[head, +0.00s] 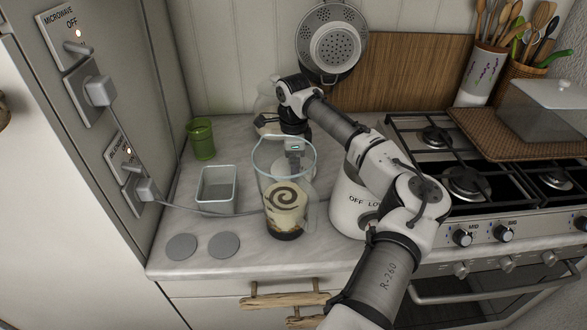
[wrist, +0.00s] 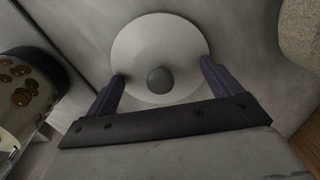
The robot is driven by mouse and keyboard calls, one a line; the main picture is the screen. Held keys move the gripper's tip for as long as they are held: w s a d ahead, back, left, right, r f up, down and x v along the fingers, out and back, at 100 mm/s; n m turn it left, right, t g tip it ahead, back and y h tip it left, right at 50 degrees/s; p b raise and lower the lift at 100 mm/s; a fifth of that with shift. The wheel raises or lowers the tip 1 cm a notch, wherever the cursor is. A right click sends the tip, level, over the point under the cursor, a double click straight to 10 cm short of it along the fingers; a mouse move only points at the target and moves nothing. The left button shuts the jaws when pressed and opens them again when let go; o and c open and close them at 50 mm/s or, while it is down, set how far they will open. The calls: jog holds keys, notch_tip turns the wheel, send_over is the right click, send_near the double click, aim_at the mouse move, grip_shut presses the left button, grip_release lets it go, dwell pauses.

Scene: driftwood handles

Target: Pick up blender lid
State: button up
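The blender lid (wrist: 160,40) is a pale round disc with a dark grey knob (wrist: 160,80) in the wrist view. My gripper (wrist: 162,72) is open, its two dark purple fingers on either side of the knob and overlapping the disc's edges. I cannot tell how far above the lid the fingertips are. In the head view my gripper (head: 295,150) points down behind the clear blender jug (head: 270,165), which hides the counter below it. The jug stands upright with a creamy swirl and dark liquid inside. The white blender base (head: 348,215) is partly behind my arm.
A grey metal tin (head: 217,188), a green cup (head: 202,140) and two grey discs (head: 181,247) (head: 224,245) lie left of the jug. A glass jar (head: 266,112) stands behind my gripper. The stove (head: 470,215) is at right. A cord crosses the counter.

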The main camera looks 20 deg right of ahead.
jog(key=shift+s+f, duration=0.1)
jog(key=c, duration=1.8)
